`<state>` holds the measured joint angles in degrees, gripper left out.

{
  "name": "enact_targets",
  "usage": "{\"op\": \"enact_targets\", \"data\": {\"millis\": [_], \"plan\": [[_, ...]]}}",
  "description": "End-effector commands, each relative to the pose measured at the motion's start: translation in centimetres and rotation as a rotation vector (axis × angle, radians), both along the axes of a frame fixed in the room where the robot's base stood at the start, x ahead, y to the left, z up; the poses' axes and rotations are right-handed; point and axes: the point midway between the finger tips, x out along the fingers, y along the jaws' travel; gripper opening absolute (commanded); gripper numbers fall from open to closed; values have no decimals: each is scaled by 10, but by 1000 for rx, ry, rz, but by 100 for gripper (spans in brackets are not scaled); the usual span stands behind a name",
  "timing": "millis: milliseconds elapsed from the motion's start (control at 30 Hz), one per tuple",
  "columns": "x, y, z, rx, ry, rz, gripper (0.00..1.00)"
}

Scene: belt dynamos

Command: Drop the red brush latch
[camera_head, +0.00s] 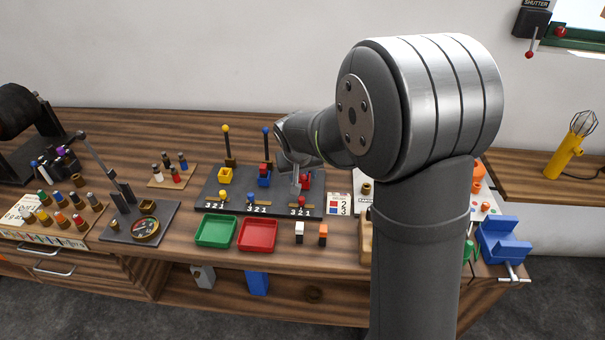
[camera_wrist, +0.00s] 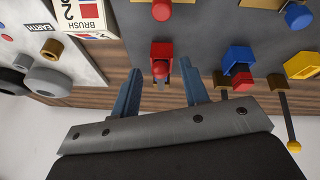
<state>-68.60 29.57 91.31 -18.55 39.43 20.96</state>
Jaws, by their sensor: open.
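In the wrist view my gripper (camera_wrist: 158,78) is open. Its two blue-grey fingers stand one on each side of the red brush holder (camera_wrist: 162,48) and the red parts behind it. These red parts, by the right finger, may belong to the red brush latch (camera_wrist: 186,68); its shape is partly hidden. In the head view my gripper (camera_head: 299,166) is over the red holder at the right end of the dark board (camera_head: 236,205) and hides most of the latch. The yellow latch (camera_head: 226,129) and the blue latch (camera_head: 266,131) stand upright behind their holders.
The yellow holder (camera_head: 225,175) and blue holder (camera_head: 264,181) stand left of the red one. Yellow, blue and red knobs (camera_head: 301,201) line the front. A green tray (camera_head: 216,231) and red tray (camera_head: 257,234) lie before the board. A brush card (camera_head: 339,205) is at right.

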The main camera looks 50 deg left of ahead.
Motion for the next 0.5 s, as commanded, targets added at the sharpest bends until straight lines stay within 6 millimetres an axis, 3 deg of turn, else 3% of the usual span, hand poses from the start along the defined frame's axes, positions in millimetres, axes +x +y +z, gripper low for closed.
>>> {"op": "enact_targets", "data": {"millis": [33,200,500], "plan": [[0,0,0,0,0,0,35],[0,0,0,0,0,0,2],[4,4,10,2,-1,-2,0]]}}
